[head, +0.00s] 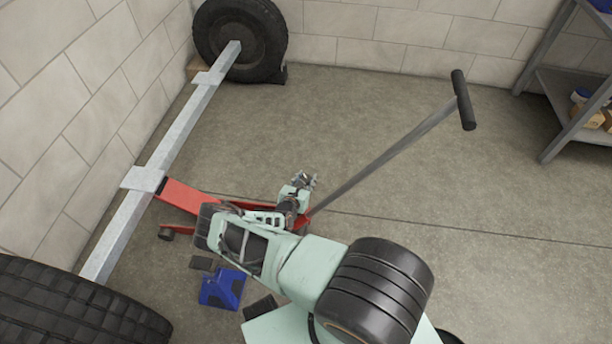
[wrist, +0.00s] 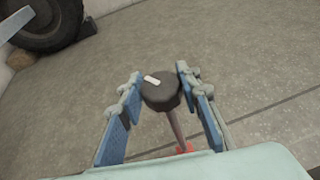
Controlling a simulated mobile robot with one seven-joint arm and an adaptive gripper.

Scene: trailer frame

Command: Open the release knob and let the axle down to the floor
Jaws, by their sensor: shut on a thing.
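A grey square axle beam (head: 185,127) runs along the left wall between two black tyres. A red floor jack (head: 188,197) stands with its front end at the beam's plate (head: 145,179); the exact contact is hard to see. The jack's long grey handle (head: 385,160) slants up to a black T-grip. My gripper (wrist: 163,95) is shut on the black release knob (wrist: 160,92), which has a white mark on top and a thin stem below. In the head view my gripper (head: 301,184) is at the jack's rear, and the knob cannot be made out there.
The far tyre (head: 240,38) is by the back wall and the near tyre (head: 75,305) at lower left. A blue object (head: 222,288) and small dark blocks lie on the floor near my arm. A grey shelf (head: 570,105) stands at right. The middle floor is clear.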

